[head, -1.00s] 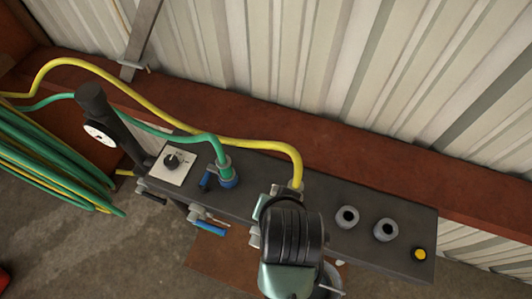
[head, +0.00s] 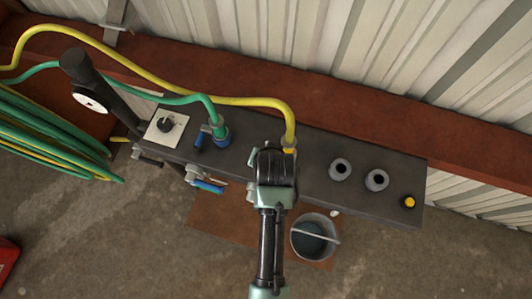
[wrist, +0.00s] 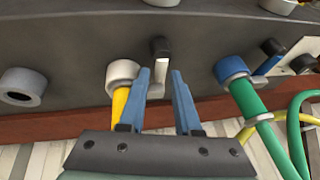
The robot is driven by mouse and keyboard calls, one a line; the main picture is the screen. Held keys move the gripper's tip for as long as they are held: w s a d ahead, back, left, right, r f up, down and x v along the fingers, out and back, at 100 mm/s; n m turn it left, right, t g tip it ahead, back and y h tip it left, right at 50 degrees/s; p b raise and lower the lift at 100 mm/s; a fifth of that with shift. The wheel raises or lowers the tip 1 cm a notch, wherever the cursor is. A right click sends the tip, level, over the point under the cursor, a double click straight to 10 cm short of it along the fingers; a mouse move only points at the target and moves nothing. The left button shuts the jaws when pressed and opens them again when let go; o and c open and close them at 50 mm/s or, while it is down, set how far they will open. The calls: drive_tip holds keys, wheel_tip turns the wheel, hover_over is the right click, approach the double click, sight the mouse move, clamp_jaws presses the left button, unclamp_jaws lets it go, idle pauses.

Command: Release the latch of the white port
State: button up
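The white port (wrist: 122,75) is a pale collar on the dark manifold panel, with the yellow hose (wrist: 120,104) in it. Beside it is its latch lever, with a black tip (wrist: 160,47) and a pale shaft (wrist: 156,66). My gripper (wrist: 160,74) has two blue fingers, set apart, one on each side of the lever's line. Whether either finger touches the lever I cannot tell. In the head view my gripper (head: 268,152) is over the panel just left of the yellow hose (head: 290,122), and my wrist hides the lever and most of the port.
A blue port (wrist: 230,68) with a green hose (wrist: 262,118) and its own lever (wrist: 271,47) sits nearby. Two empty grey ports (head: 340,169) (head: 376,180) and a yellow button (head: 409,202) are to the right. A bucket (head: 302,243) stands on the floor below. A gauge (head: 90,101) rises at the left.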

drive_tip(key=shift+w+f, duration=0.2)
drive_tip(key=shift+f, duration=0.1)
drive_tip(key=shift+c, duration=0.3)
clamp_jaws()
idle(1.0)
